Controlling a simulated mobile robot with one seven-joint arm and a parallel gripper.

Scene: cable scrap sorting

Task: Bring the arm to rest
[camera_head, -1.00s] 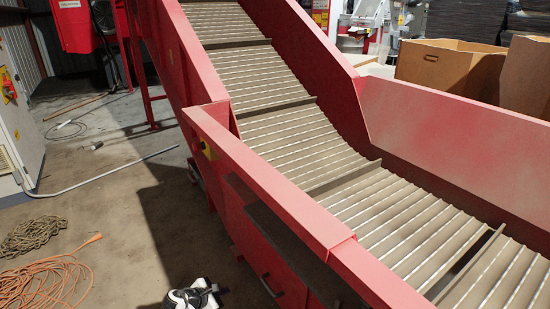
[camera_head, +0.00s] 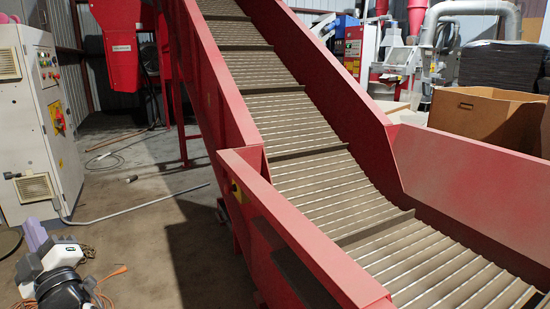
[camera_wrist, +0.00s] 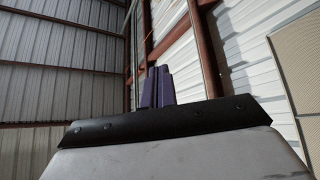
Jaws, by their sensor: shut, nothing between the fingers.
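My gripper (camera_head: 35,234) shows at the lower left in the head view, at the end of my white and black arm. Its purple fingers point up and hold nothing. They also show in the wrist view (camera_wrist: 158,88), pressed together, pointing up past the dark edge of the gripper mount toward the wall and roof. In the head view my gripper appears in front of the grey control cabinet's foot, well left of the red conveyor.
The red conveyor (camera_head: 295,235) with its ribbed belt (camera_head: 320,175) fills the middle and right. A grey control cabinet (camera_head: 35,130) stands at left. An orange cord (camera_head: 108,284) lies partly behind my arm. A cardboard box (camera_head: 480,118) is at back right.

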